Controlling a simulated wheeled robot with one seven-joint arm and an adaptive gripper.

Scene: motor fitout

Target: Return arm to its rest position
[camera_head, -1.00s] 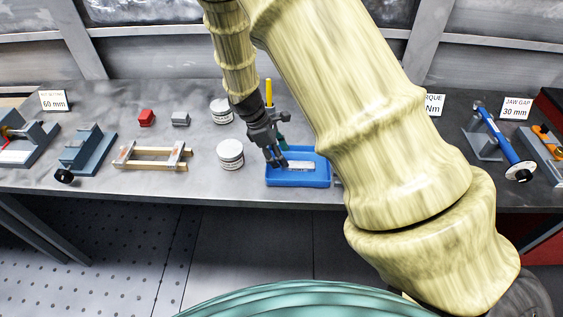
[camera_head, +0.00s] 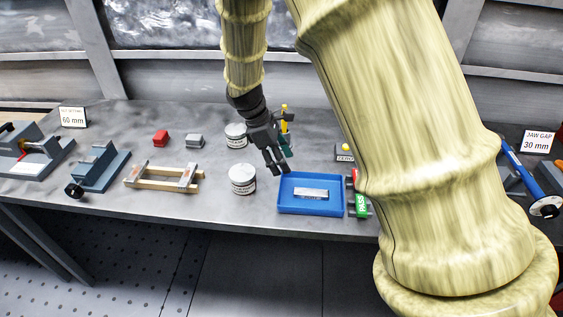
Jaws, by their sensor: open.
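My gripper (camera_head: 279,165) is dark grey and points down at the end of my pale yellow arm. Its fingers are apart, and I see nothing held between them. It hangs at the left back corner of a blue tray (camera_head: 284,208), between the tray and a white round tin (camera_head: 242,179). I cannot tell its exact height above the bench. My arm crosses the right half of the view and hides part of the bench behind it.
A second tin (camera_head: 236,135), a red block (camera_head: 160,138) and a grey block (camera_head: 195,141) stand behind. A wooden frame (camera_head: 163,178) and a vise (camera_head: 98,168) are left. A green-labelled item (camera_head: 361,198) is beside the tray. A blue-handled tool (camera_head: 525,178) is far right.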

